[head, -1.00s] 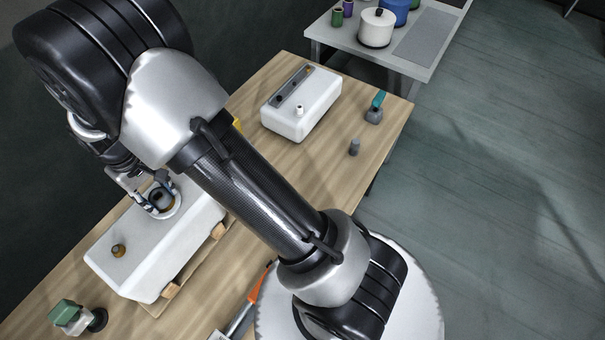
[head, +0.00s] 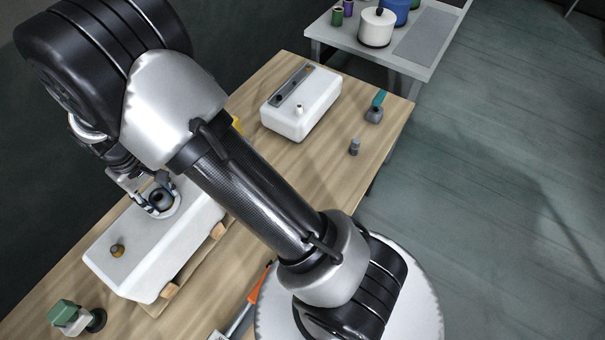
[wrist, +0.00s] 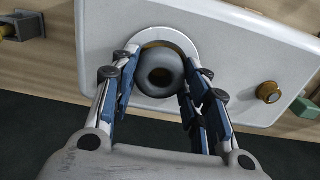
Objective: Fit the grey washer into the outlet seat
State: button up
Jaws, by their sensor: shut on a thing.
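My gripper (wrist: 158,88) is shut on the grey washer (wrist: 145,75), a thick dark grey ring with a round hole. In the wrist view the washer is between the fingers and in front of the outlet seat (wrist: 181,38), a pale ring with a brass-coloured inner edge on the white tank. The washer covers most of the seat opening. I cannot tell whether it touches the seat. In the head view my gripper (head: 160,194) is over the ring on the tank (head: 147,262), with the washer (head: 161,200) dark between the fingers.
A brass fitting (head: 117,251) stands on the tank near the seat. The tank rests on wooden blocks (head: 218,231). A green-topped object (head: 64,314) is at the front left of the table.

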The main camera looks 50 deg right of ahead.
jog(key=shift+f, duration=0.35)
jog(key=o, duration=1.4)
jog(key=shift+r, duration=0.1)
jog(key=shift+c, duration=0.2)
jog(key=shift+r, duration=0.15)
jog(key=shift+r+p, duration=2.65)
jog(key=shift+r, duration=1.2)
notch_tip(320, 180, up, 12)
